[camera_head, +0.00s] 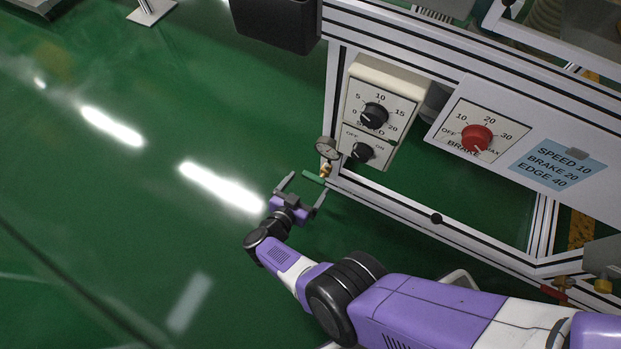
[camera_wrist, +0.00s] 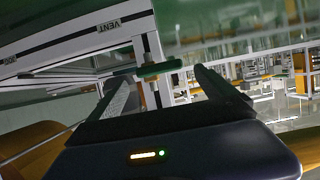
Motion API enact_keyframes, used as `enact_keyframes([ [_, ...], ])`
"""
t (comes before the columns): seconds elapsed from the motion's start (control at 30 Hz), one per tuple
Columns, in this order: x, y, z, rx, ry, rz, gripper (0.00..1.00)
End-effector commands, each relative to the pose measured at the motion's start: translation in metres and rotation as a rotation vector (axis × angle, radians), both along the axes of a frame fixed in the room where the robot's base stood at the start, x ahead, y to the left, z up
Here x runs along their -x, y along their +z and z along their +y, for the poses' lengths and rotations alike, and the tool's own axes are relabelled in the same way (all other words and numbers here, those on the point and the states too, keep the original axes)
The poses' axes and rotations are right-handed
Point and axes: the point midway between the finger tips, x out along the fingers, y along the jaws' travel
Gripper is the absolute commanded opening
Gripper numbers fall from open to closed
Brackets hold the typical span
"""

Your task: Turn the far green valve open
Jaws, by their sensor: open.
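The far green valve handle (camera_head: 313,178) is a short green bar on a brass fitting (camera_head: 325,169), below a round gauge at the machine's near left corner post. My gripper (camera_head: 304,190) is open, its two fingers pointing toward the handle. In the wrist view the green handle (camera_wrist: 160,70) lies crosswise ahead of the gap between my open fingers (camera_wrist: 160,78). Nothing is held.
The gauge (camera_head: 327,148) sits just above the valve. A control box (camera_head: 377,112) with black knobs and a panel with a red brake knob (camera_head: 477,138) are on the frame. A red-handled valve (camera_head: 553,292) is at lower right. Green floor (camera_head: 130,210) is clear at left.

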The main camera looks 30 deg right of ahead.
Motion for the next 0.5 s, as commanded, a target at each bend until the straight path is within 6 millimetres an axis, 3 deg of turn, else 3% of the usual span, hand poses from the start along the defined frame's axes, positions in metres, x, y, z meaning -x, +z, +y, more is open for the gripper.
enact_keyframes([
  [0.2, -0.016, -0.013, -0.021, 0.000, 0.000, -0.001, 0.95],
  [0.5, -0.020, -0.013, -0.027, 0.001, 0.002, 0.000, 0.95],
])
